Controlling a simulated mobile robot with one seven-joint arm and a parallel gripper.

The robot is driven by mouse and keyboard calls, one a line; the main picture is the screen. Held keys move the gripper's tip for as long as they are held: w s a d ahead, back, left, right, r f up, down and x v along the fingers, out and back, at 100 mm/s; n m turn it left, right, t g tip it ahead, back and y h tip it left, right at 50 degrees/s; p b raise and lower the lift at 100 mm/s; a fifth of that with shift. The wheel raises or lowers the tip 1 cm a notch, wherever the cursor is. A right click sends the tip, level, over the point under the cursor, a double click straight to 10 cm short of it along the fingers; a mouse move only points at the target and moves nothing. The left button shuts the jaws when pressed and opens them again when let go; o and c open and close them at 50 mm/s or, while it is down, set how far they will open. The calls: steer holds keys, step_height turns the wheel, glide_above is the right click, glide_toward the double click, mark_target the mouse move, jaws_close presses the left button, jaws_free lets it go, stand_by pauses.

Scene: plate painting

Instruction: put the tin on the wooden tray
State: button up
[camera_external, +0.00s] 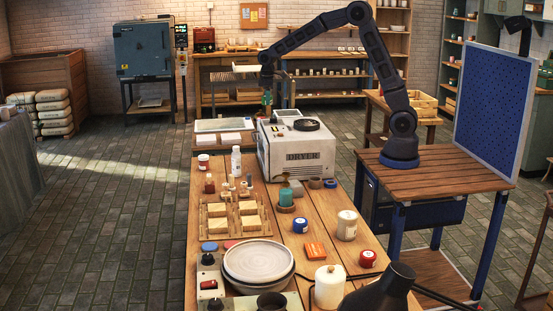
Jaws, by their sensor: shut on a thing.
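My gripper (267,88) is up beyond the dryer, pointing down at the far end of the long table. It is shut on a small greenish and reddish thing (267,101), too small here to tell whether it is the tin. A wooden tray (235,218) with several pale blocks on it lies on the near half of the table, well in front of my gripper. Several tins stand on the table: a blue one (300,226), a red one (368,259), a cream one (347,226) and a white one with a red label (203,163).
The white dryer (290,152) stands between my gripper and the near table. A white bottle (236,161), a green item (286,198), stacked plates (258,262), a white jar (329,286) and a black lamp head (385,285) crowd the table. Narrow bare strips lie between them.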

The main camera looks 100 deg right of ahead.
steer(key=s+d+m, duration=0.2)
steer(key=s+d, duration=0.5)
steer(key=d, duration=0.3)
steer(key=s+d+m, duration=0.1)
steer(key=s+d, duration=0.5)
steer(key=d, duration=0.5)
steer(key=s+d+m, duration=0.2)
steer(key=s+d, duration=0.5)
steer(key=d, duration=0.3)
step_height(320, 180, down, 26)
steer(key=shift+d+r, duration=0.15)
steer(key=shift+r, duration=0.05)
steer(key=o, duration=1)
steer(key=shift+f, duration=0.15)
steer(key=shift+o, duration=0.2)
